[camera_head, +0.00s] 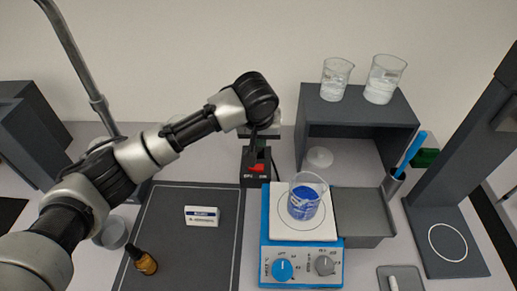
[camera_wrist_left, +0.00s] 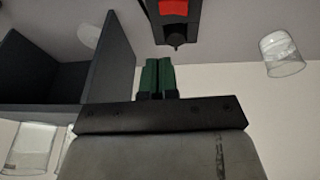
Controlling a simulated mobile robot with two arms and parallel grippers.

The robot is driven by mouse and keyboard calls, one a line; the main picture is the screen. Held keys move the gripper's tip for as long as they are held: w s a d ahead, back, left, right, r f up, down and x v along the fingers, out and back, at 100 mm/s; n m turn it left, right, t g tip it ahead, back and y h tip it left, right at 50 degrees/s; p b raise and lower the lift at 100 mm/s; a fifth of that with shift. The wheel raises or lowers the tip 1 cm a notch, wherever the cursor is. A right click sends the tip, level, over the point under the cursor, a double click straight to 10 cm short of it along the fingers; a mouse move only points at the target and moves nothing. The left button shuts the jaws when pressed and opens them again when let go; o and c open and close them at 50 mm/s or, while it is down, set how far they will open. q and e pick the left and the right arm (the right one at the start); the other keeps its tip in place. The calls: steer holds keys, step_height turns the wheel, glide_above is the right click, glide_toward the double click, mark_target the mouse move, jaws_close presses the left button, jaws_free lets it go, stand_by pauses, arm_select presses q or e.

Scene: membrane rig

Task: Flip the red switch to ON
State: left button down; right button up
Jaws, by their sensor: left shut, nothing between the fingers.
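The red switch (camera_head: 257,168) sits on a small black box (camera_head: 256,180) with white lettering, behind the hotplate. It also shows at the top edge of the left wrist view (camera_wrist_left: 173,7), partly cut off. My left gripper (camera_head: 254,142) hangs just above and behind the switch in the head view. In the left wrist view its two green fingers (camera_wrist_left: 157,78) are together, with nothing between them, and a gap separates them from the box. The switch's exact tilt is too small to tell. My right gripper is in neither view.
A blue hotplate (camera_head: 282,267) bears a beaker of blue liquid (camera_head: 303,202) just right of the switch box. A grey shelf (camera_head: 358,115) with two beakers stands behind right. A dark mat (camera_head: 170,250) holds a white box (camera_head: 202,216) and a brown bottle (camera_head: 146,262).

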arm_select(q)
steer(key=r, duration=0.2)
steer(key=s, duration=0.1)
steer(key=shift+d+r, duration=0.3)
steer(key=shift+r, duration=0.1)
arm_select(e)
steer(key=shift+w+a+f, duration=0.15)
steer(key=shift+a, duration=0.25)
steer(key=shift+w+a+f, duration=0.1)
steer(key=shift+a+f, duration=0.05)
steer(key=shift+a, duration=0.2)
arm_select(q)
steer(key=shift+w, duration=0.1)
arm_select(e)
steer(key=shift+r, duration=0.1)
arm_select(q)
step_height(320, 180, up, 13)
steer(key=p, duration=1.2)
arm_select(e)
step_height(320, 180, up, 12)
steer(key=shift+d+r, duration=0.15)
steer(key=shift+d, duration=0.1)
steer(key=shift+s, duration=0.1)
